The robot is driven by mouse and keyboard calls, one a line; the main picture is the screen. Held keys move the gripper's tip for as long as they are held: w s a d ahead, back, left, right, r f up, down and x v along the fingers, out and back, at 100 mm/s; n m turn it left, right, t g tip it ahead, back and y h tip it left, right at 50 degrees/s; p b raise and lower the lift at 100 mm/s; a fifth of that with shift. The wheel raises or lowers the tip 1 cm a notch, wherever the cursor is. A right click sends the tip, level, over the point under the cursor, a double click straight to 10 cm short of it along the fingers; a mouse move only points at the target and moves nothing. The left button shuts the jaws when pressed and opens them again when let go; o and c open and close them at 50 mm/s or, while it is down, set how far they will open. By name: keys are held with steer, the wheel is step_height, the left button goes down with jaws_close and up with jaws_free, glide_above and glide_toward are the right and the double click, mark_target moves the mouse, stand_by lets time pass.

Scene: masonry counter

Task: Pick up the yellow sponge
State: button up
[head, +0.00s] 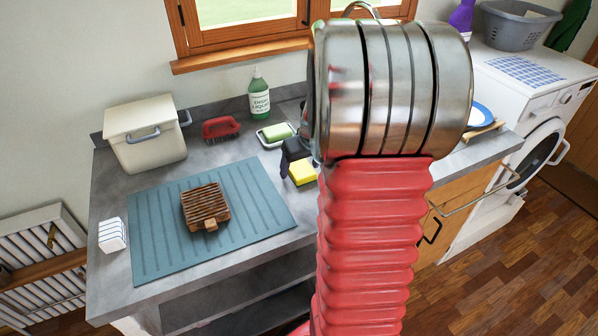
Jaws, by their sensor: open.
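The yellow sponge (302,173) lies on the grey counter, just right of the blue-green ribbed mat and close to the left side of my arm. My gripper (290,166) is the dark shape beside my arm, at the sponge's upper left side. Its jaws are open, and the arm hides part of it. I cannot tell from this view whether a finger touches the sponge.
A ribbed mat (155,240) holds a wooden slatted rack (204,203). A green sponge in a dish (275,134), a soap bottle (259,97), a red brush (220,128) and a cream bin (146,135) stand behind. A white block (112,235) sits at left.

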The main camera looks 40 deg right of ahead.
mark_target(301, 168)
steer(key=shift+f, duration=0.25)
stand_by(0.4)
steer(key=shift+c, duration=0.6)
steer(key=c, duration=1)
steer(key=shift+r, duration=0.1)
step_height(301, 168, up, 10)
steer(key=shift+r, duration=0.2)
